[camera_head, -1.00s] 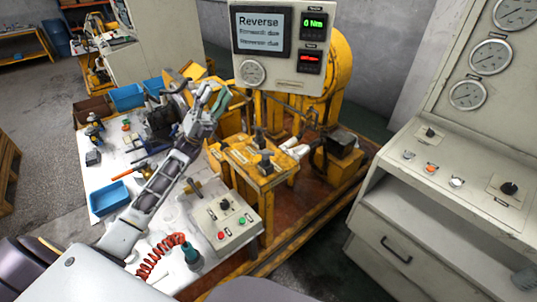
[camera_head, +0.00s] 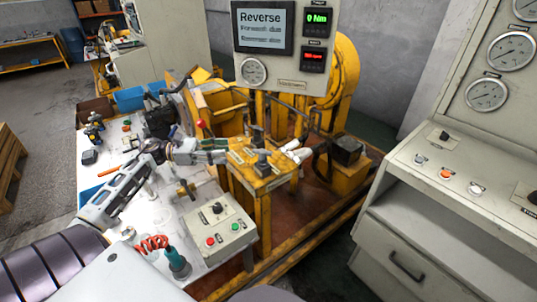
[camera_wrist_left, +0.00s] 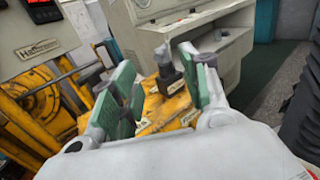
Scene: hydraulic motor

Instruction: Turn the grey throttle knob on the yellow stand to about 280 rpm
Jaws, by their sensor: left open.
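The yellow stand (camera_head: 263,181) is in the middle of the head view. A grey knob (camera_head: 262,163) on a dark base stands on its top; another grey knob is just behind it. My left gripper (camera_head: 226,150) is at the stand's left side, pointing right, open and empty, apart from the knob. In the left wrist view its green-padded fingers (camera_wrist_left: 166,82) are spread, with a grey knob (camera_wrist_left: 166,66) on the yellow stand top (camera_wrist_left: 165,106) ahead between them. The display panel (camera_head: 283,30) reads "Reverse" and 0 Nm; its red readout is too blurred to read. My right gripper is out of view.
A control box (camera_head: 222,243) with red and green buttons sits on the white table at front. A white handle (camera_head: 296,152) lies right of the knob. A grey console (camera_head: 450,190) stands at right. A yellow frame (camera_head: 215,97) rises behind the gripper.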

